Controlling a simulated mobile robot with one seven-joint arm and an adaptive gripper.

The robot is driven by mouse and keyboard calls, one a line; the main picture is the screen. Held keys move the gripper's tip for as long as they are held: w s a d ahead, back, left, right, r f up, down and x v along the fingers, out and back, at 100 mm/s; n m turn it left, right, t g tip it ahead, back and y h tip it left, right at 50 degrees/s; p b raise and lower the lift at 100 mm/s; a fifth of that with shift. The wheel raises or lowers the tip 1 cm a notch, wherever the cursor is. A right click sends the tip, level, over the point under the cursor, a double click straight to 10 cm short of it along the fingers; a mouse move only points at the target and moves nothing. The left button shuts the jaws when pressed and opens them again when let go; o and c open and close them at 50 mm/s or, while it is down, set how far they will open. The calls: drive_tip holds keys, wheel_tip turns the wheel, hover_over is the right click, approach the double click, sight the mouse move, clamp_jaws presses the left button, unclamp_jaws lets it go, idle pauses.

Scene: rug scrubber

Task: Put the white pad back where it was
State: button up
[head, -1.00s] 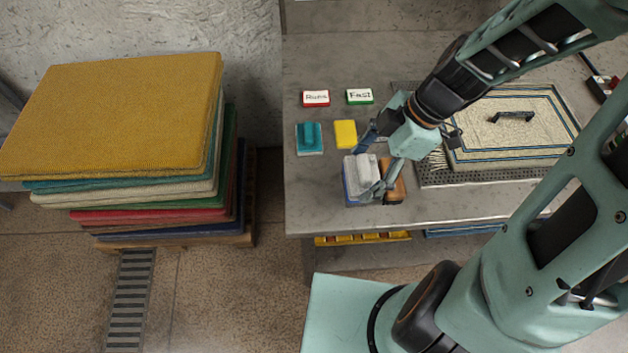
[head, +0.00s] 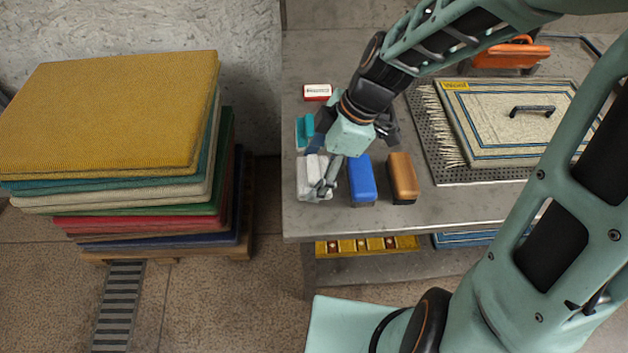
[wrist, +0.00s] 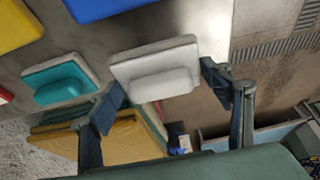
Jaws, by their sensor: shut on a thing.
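The white pad (head: 307,172) is at the front left of the grey table, left of a blue block (head: 361,180) and in front of the teal pad (head: 303,132). My gripper (head: 318,170) reaches down over it and is shut on it. In the wrist view the white pad (wrist: 150,62) shows its raised grip between my two fingers (wrist: 160,88), beside the teal pad (wrist: 62,82). Part of the pad is hidden by a finger in the head view. I cannot tell whether its underside touches the table.
A brown block (head: 402,176) stands right of the blue one. A yellow pad (wrist: 22,22) shows in the wrist view. A fringed rug (head: 500,125) with a black handle lies on a perforated tray at right. A rug stack (head: 110,110) stands left of the table (head: 450,205).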

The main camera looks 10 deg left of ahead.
sight(314, 180)
drive_tip(key=shift+f+b, duration=1)
drive_tip(key=shift+f, duration=0.6)
drive_tip(key=shift+f, duration=0.2)
drive_tip(key=o, duration=1.1)
drive_tip(key=shift+c, duration=0.2)
drive_tip(key=shift+r, duration=0.1)
drive_tip(key=p+v, duration=0.1)
drive_tip(key=v, duration=1.1)
drive_tip(key=shift+p, duration=0.4)
drive_tip(key=shift+r, duration=0.1)
